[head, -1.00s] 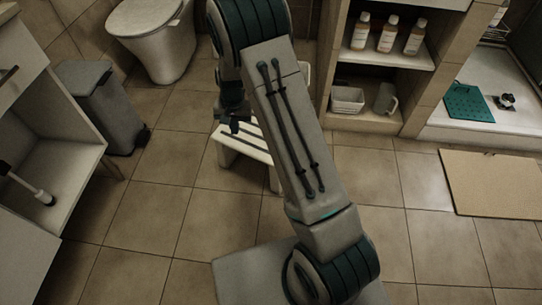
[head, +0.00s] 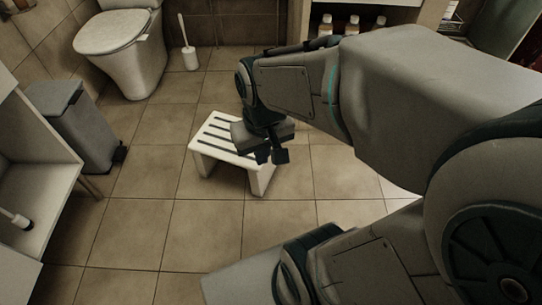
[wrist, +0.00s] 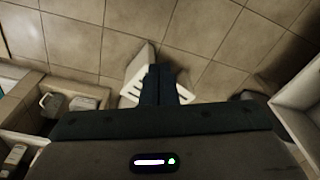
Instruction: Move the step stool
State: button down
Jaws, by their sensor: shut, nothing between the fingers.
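The step stool (head: 220,140) is white with dark strips across its top. It stands upright on the tiled floor in the middle of the head view. My gripper (head: 272,158) is over the stool's right end in the head view and hides part of its top. I cannot tell if it touches the stool. In the wrist view my gripper (wrist: 162,72) is shut and empty, its fingers together in front of the white stool (wrist: 140,64), hiding its middle.
A grey bin (head: 84,125) and an open cabinet (head: 50,165) stand at the left. A toilet (head: 120,45) and a toilet brush (head: 188,50) are at the back. Shelves with bottles (head: 352,24) are behind my arm. The floor in front of the stool is clear.

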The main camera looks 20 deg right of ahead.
aim_at(212, 143)
jog(key=u, duration=0.05)
jog(key=k, duration=0.25)
jog(key=z, duration=0.7)
jog(key=i, duration=0.85)
jog(key=z, duration=0.6)
